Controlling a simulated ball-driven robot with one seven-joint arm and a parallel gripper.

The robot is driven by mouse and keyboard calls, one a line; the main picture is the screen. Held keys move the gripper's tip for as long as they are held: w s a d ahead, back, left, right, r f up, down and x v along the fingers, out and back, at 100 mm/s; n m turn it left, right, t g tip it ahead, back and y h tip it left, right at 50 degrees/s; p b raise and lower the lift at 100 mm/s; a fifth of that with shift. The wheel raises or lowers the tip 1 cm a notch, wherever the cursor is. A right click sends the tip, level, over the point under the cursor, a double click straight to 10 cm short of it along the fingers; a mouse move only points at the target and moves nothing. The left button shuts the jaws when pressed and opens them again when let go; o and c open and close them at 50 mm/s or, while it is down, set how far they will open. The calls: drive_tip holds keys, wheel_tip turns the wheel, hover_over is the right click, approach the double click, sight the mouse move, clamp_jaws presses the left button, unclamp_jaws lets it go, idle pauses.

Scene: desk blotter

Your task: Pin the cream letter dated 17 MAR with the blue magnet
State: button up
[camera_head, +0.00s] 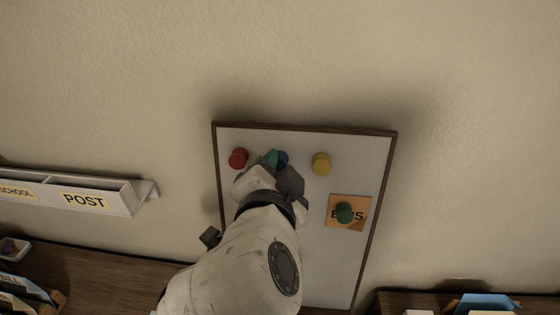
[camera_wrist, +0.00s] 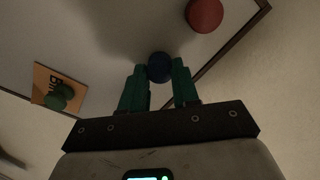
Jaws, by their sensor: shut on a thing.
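The blue magnet (camera_head: 282,158) is at the upper part of the white board (camera_head: 300,145), between the red and yellow magnets. My gripper (camera_wrist: 159,85) is shut on the blue magnet (camera_wrist: 159,67), with a green fingertip on each side of it. The magnet is at or very close to the board face; I cannot tell whether it touches. In the head view my wrist covers most of the gripper. I see no cream letter dated 17 MAR in either view.
A red magnet (camera_head: 238,158) and a yellow magnet (camera_head: 321,163) flank the gripper. A green magnet (camera_head: 344,212) sits on an orange card (camera_head: 360,204). A wall rack labelled POST (camera_head: 85,201) is at left. Folders marked BILL (camera_head: 12,281) stand at lower left.

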drive_tip(key=shift+s, duration=0.1)
drive_tip(key=shift+p+v, duration=0.4)
drive_tip(key=shift+v, duration=2)
drive_tip(key=shift+c, duration=0.4)
